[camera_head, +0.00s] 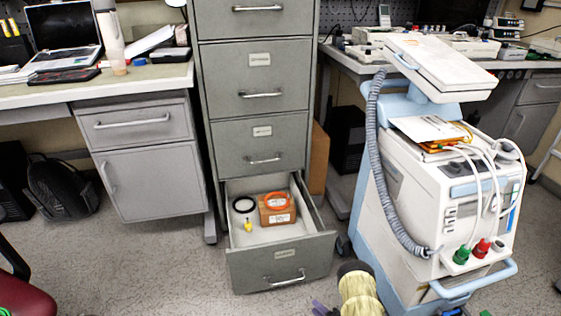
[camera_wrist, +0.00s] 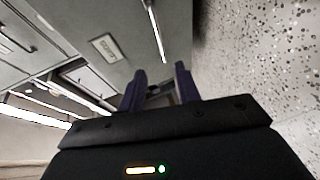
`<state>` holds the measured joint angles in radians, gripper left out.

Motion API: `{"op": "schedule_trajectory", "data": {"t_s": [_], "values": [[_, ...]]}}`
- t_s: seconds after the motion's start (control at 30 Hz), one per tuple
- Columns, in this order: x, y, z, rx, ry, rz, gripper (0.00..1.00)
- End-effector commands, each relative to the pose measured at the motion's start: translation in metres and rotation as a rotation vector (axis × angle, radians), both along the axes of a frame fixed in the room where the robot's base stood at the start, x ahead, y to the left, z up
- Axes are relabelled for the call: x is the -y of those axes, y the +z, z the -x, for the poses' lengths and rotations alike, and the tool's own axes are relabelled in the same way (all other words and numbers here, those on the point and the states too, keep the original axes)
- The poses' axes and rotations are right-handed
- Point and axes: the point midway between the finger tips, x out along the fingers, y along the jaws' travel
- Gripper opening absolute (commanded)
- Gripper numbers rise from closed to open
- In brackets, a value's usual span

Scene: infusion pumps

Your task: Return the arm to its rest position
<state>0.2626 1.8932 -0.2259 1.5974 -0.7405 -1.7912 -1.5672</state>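My gripper (camera_wrist: 160,78) shows in the wrist view with its two purple fingers apart and no object seen held between them. In the head view, part of my arm (camera_head: 360,292) is at the bottom edge, in front of the open drawer's right side. The purple fingertips (camera_head: 320,306) show just to its left, low over the floor and apart from the drawer front. Most of the arm is out of frame.
The grey filing cabinet (camera_head: 260,90) has its bottom drawer (camera_head: 283,262) pulled out. Inside are a brown box (camera_head: 277,215), an orange ring (camera_head: 277,200), a black ring (camera_head: 243,204) and a small yellow item (camera_head: 248,226). A wheeled medical machine (camera_head: 440,210) stands close on the right. Open floor (camera_head: 150,270) lies left.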

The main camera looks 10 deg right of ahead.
Motion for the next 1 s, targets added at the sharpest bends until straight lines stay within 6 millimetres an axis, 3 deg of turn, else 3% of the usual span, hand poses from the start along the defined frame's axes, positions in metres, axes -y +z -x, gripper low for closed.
{"op": "schedule_trajectory", "data": {"t_s": [0.17,0.37,0.5,0.7,1.0], "values": [[0.004,0.013,-0.017,-0.034,-0.021,0.002,0.33],[0.016,0.054,-0.065,-0.16,-0.111,-0.009,0.33],[0.025,0.091,-0.094,-0.266,-0.202,-0.035,0.33],[0.034,0.148,-0.12,-0.407,-0.348,-0.099,0.33],[0.035,0.24,-0.126,-0.603,-0.586,-0.241,0.33]]}}
